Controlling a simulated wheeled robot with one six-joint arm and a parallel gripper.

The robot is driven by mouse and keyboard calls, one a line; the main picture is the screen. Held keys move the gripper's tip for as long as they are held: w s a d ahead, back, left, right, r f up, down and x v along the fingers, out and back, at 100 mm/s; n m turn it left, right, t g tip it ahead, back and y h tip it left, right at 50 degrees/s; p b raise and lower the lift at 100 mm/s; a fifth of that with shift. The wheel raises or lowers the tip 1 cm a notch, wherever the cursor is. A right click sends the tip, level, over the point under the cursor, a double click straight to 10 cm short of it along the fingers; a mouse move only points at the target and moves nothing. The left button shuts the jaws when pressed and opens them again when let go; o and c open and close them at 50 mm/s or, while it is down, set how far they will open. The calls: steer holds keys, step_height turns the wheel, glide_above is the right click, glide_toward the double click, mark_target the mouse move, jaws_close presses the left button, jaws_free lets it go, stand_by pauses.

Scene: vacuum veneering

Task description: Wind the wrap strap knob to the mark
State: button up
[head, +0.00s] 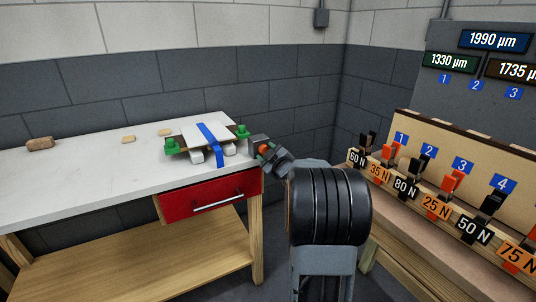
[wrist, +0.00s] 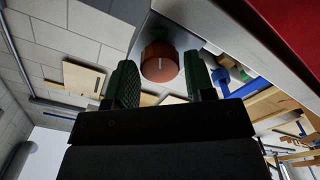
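The strap knob, a round orange-red knob (wrist: 160,62) with a short white line on its face, shows between my fingers in the wrist view. In the head view an orange-red bit of it (head: 264,149) shows at my gripper. My gripper (wrist: 160,84) is open, with a green ribbed finger pad on each side of the knob and a gap on both sides. I cannot tell how far the tips reach around it. The blue strap (head: 211,140) crosses a white panel (head: 192,131) on the bench. The mark cannot be made out.
The white bench (head: 80,186) has a red drawer (head: 212,197) below. Green clamps (head: 242,131) stand beside the panel. Small wooden blocks (head: 40,143) lie at the left. A rack of labelled clamps (head: 436,207) and number displays (head: 494,41) stand at the right.

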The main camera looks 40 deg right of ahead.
steer(key=o, duration=0.3)
steer(key=s+a+p, duration=0.1)
steer(key=s+a, duration=0.1)
steer(key=s, duration=1.1)
steer(key=shift+s, duration=0.35)
steer(key=w+a+r+m+g+h+p, duration=0.2)
steer(key=a+r+m+g+p, duration=0.4)
steer(key=r+p, duration=0.4)
steer(key=s+a+r+g+y+p, duration=0.1)
steer(key=s+a+g+p, duration=0.3)
steer(key=a, duration=0.5)
steer(key=s+a+r+g+y+p, duration=0.2)
steer(key=s+a+g+y+p, duration=0.1)
steer(key=s+a+p, duration=0.4)
steer(key=s+a+g, duration=0.1)
steer(key=a, duration=0.2)
steer(key=shift+s+y, duration=0.4)
